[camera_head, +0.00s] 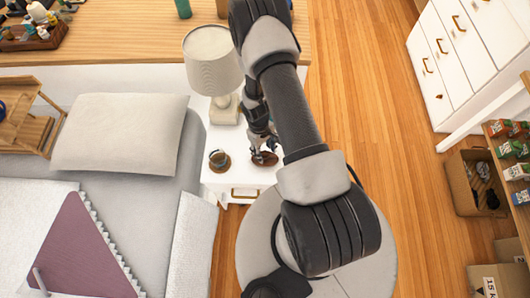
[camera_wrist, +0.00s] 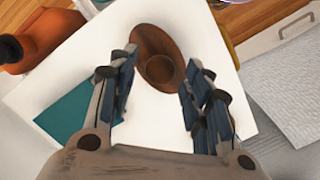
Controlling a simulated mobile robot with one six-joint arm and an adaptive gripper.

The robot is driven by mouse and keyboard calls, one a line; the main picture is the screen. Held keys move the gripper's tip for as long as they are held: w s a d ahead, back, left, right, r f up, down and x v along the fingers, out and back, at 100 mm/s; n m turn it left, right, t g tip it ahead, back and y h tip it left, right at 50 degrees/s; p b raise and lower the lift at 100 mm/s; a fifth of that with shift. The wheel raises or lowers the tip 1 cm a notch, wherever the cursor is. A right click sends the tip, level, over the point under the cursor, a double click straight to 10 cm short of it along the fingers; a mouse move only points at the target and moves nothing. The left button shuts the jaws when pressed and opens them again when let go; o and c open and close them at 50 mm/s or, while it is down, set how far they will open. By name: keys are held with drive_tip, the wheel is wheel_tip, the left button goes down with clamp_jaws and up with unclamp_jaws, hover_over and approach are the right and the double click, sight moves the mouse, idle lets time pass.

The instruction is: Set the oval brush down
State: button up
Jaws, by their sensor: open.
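The oval brush (camera_wrist: 142,42) is a brown oval with a round brown knob, lying on the white top of the nightstand (camera_wrist: 215,40). In the head view the brush (camera_head: 264,159) shows as a small brown shape at the right of the nightstand top, partly covered by my arm. My gripper (camera_wrist: 161,64) is open, with one blue-padded finger on each side of the brush's knob and a gap visible on both sides. In the head view my gripper (camera_head: 259,142) is low over the nightstand (camera_head: 225,180). Exact finger height above the top cannot be told.
The bed with a pillow (camera_head: 120,134) is at left. A teal patch (camera_wrist: 75,112) and an orange-brown object (camera_wrist: 35,38) lie near the left finger.

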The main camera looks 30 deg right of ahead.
drive_tip(key=w+a+r+m+t+p, duration=0.1)
drive_tip(key=w+a+r, duration=0.1)
drive_tip(key=r, duration=1.6)
drive_tip(key=w+a+r+t+p, duration=0.1)
drive_tip(key=a+r+t, duration=0.1)
drive_tip(key=r, duration=1.6)
drive_tip(key=s+a+r+t, duration=0.1)
drive_tip(key=s+a+r, duration=0.2)
drive_tip(key=s+r, duration=0.5)
drive_tip(key=s+a+r+m+t, duration=0.1)
drive_tip(key=s+a+r+t, duration=0.1)
drive_tip(key=s+r, duration=0.6)
drive_tip(key=shift+s+a+r, duration=0.35)
drive_tip(key=shift+s+a, duration=0.25)
drive_tip(key=shift+a, duration=0.25)
wheel_tip(320, 180, down, 2)
drive_tip(key=shift+f+b, duration=0.1)
drive_tip(key=shift+b, duration=0.95)
